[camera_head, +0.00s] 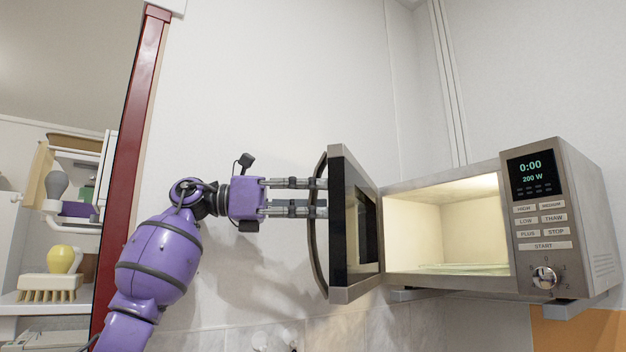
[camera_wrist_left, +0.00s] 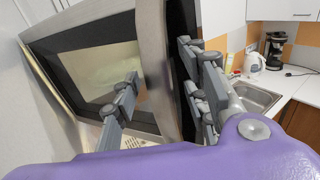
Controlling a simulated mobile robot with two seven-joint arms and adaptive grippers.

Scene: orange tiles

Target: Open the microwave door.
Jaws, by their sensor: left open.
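The microwave (camera_head: 555,200) is a steel box at the right of the head view, with its lit inside and a glass plate showing. Its door (camera_head: 352,285) stands wide open, swung out to the left, with a dark window and a curved handle (camera_head: 318,255) on its outer side. My left gripper (camera_head: 322,197) is open at the handle, its fingers reaching it from the left. In the left wrist view the fingers (camera_wrist_left: 162,92) are spread with the steel handle bar (camera_wrist_left: 155,55) between them. Whether they touch it I cannot tell. My right gripper is out of view.
A red post (camera_head: 130,150) and shelves with a brush (camera_head: 48,288) stand at the left. A pale wall lies behind my arm. The wrist view shows a sink (camera_wrist_left: 255,95), a white kettle (camera_wrist_left: 254,62) and a coffee maker (camera_wrist_left: 274,50) on a counter.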

